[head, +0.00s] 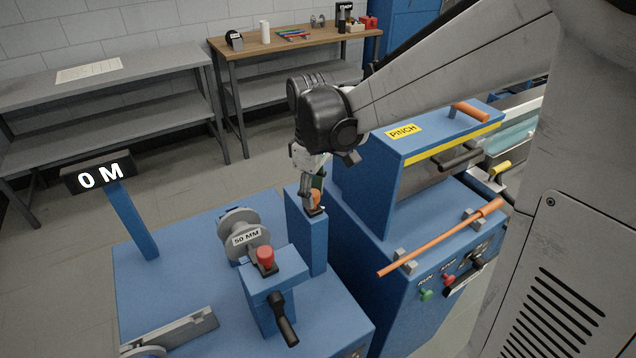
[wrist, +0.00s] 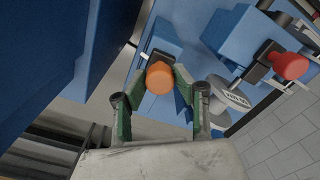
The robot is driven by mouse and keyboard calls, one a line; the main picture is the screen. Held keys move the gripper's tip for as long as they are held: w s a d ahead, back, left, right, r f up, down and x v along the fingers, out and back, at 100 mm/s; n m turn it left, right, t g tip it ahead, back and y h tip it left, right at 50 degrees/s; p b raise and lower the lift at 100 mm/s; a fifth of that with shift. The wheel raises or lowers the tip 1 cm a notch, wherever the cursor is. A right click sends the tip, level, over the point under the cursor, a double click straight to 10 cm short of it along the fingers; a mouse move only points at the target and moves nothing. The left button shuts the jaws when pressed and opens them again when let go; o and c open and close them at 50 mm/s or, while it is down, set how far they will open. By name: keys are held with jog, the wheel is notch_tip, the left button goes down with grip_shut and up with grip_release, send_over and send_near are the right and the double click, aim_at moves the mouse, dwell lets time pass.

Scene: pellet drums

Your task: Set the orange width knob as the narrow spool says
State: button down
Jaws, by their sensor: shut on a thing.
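The orange width knob (wrist: 159,78) sits on top of a blue post (head: 306,240). My gripper (wrist: 157,82) has its two green fingers closed around the knob, one on each side. In the head view my gripper (head: 316,199) reaches down onto the post top and hides most of the knob. The grey spool (head: 241,238), labelled "50 MM", stands left of the post. It also shows at the right of the wrist view (wrist: 229,97), its label hard to read there.
A red knob (head: 265,257) on a blue block with a black handle (head: 284,320) stands close to the spool. The blue "PINCH" machine (head: 372,165) stands right of the post, with an orange bar (head: 440,238) in front.

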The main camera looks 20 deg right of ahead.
aim_at(314, 194)
jog(key=shift+s+d, duration=0.1)
jog(key=shift+s, duration=0.2)
jog(key=c, duration=1.4)
grip_release()
jog(key=shift+s, duration=0.15)
jog(key=shift+o, duration=0.2)
notch_tip(314, 194, up, 12)
jog(key=s+d+f+m+t+b, duration=0.1)
jog(key=s+f+m+t+b, duration=0.2)
jog(key=s, duration=0.5)
jog(key=s+d+f+m+t+b, duration=0.2)
jog(key=s+f+m+t+b, duration=0.1)
jog(key=s+f+m, duration=0.3)
jog(key=s+f+t, duration=0.1)
jog(key=s, duration=0.1)
jog(key=shift+s, duration=0.3)
